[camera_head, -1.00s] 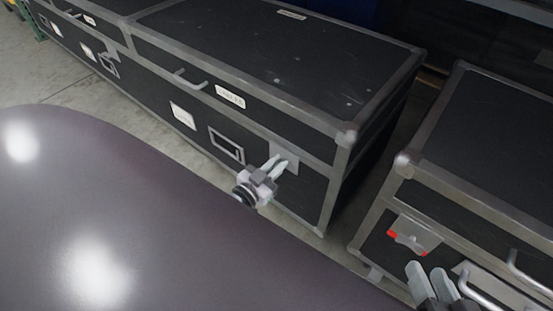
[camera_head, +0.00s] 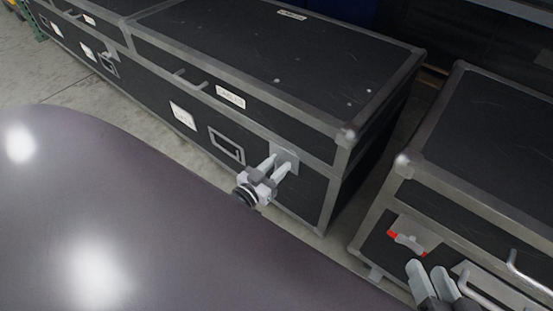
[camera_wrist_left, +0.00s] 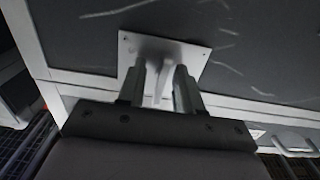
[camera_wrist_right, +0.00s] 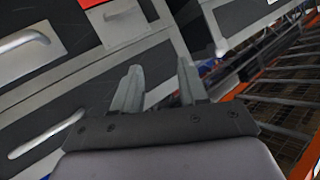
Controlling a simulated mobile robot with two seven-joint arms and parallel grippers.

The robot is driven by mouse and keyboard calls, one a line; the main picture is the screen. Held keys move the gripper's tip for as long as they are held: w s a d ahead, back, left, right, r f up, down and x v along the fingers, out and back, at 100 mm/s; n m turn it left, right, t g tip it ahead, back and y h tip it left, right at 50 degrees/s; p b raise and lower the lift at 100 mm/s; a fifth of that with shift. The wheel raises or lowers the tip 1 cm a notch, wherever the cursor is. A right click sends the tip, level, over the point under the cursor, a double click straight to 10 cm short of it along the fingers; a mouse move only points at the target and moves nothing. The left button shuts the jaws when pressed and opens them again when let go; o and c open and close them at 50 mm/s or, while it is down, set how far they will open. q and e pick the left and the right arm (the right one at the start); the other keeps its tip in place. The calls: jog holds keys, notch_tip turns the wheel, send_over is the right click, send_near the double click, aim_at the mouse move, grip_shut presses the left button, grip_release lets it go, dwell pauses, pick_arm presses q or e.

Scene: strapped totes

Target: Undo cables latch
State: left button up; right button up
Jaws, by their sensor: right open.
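The long black case (camera_head: 230,70) with metal edges carries a small white label (camera_head: 230,97) that seems to read CABLES. Its latch plate (camera_head: 292,160) is on the front, near the right corner. My left gripper (camera_head: 278,166) is at this plate with its fingers apart. In the left wrist view the latch lever (camera_wrist_left: 158,88) stands out from the pale plate (camera_wrist_left: 190,56) between the two fingers, with narrow gaps beside it. My right gripper (camera_head: 432,272) is open and empty in front of the right case; its spread fingers also show in the right wrist view (camera_wrist_right: 158,88).
A second black case (camera_head: 490,150) stands at right, with a red-marked latch (camera_head: 408,241) and a metal handle (camera_head: 525,270). A gap separates the two cases. A large glossy purple-grey surface (camera_head: 150,210) fills the lower left. Concrete floor (camera_head: 70,90) shows beyond it.

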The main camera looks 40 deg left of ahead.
aim_at(274, 168)
pick_arm(q)
jog(key=shift+s, duration=0.2)
jog(key=s, duration=0.2)
jog(key=s+p, duration=0.1)
jog(key=s, duration=0.1)
jog(key=s+p, duration=0.1)
jog(key=s, duration=0.1)
jog(key=shift+a, duration=0.3)
jog(key=shift+s, duration=0.4)
pick_arm(e)
jog(key=shift+s+d+h, duration=0.3)
jog(key=shift+d+h, duration=0.3)
jog(key=shift+d, duration=0.35)
jog(key=shift+r+n, duration=0.15)
jog(key=shift+n, duration=0.15)
